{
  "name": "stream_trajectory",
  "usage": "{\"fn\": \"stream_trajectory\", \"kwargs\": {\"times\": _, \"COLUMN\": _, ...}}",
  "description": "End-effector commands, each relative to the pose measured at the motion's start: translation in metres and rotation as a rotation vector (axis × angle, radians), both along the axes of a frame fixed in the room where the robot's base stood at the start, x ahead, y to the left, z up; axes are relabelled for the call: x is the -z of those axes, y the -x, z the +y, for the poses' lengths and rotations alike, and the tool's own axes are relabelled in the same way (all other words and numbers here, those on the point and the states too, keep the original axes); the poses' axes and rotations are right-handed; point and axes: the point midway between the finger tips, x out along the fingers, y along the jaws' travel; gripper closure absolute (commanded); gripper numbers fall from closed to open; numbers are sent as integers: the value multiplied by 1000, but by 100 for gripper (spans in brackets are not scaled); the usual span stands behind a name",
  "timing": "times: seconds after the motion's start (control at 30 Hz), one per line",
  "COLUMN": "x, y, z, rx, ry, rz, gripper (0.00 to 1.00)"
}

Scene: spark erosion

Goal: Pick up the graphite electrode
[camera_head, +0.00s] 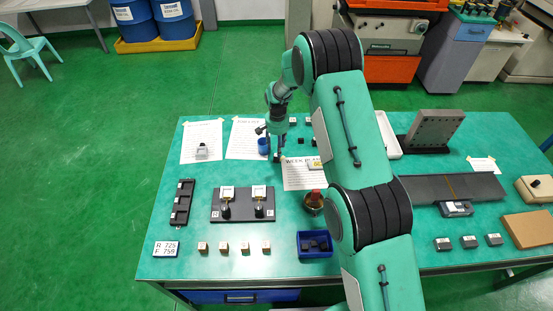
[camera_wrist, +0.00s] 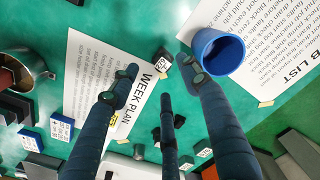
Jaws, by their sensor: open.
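My gripper (camera_head: 275,138) hangs over the back left part of the green table, its fingers pointing down. In the wrist view the fingers of my gripper (camera_wrist: 158,82) are spread apart with nothing held between them. A small dark block (camera_wrist: 165,61) with a pale face, which may be the graphite electrode, lies beyond the fingertips, between the week plan sheet and the blue cup. In the head view a dark block (camera_head: 277,157) shows just below the gripper, partly hidden by it. Other small black pieces lie nearby, so I cannot tell for certain which is graphite.
The blue cup (camera_wrist: 218,51) stands close to the right finger; in the head view it is beside my gripper (camera_head: 264,146). The week plan sheet (camera_head: 299,178) lies in front. A black fixture plate (camera_head: 242,214) and a blue bin (camera_head: 315,253) stand nearer. My arm hides the table's middle.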

Motion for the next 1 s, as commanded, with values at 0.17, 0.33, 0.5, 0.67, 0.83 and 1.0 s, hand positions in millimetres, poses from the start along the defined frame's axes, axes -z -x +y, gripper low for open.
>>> {"fn": "stream_trajectory", "kwargs": {"times": 0.17, "x": 14, "y": 0, "z": 0, "rx": 0, "ry": 0, "rz": 0, "gripper": 53}}
{"fn": "stream_trajectory", "kwargs": {"times": 0.33, "x": 17, "y": -1, "z": 0, "rx": 0, "ry": -1, "rz": -1, "gripper": 53}}
{"fn": "stream_trajectory", "kwargs": {"times": 0.5, "x": 17, "y": 0, "z": 0, "rx": 0, "ry": 0, "rz": -1, "gripper": 53}}
{"fn": "stream_trajectory", "kwargs": {"times": 0.67, "x": 18, "y": 0, "z": 0, "rx": 0, "ry": 0, "rz": 0, "gripper": 53}}
{"fn": "stream_trajectory", "kwargs": {"times": 0.83, "x": 27, "y": -1, "z": 1, "rx": 0, "ry": 0, "rz": 1, "gripper": 53}}
{"fn": "stream_trajectory", "kwargs": {"times": 1.0, "x": 41, "y": -3, "z": 2, "rx": 0, "ry": 1, "rz": 1, "gripper": 53}}
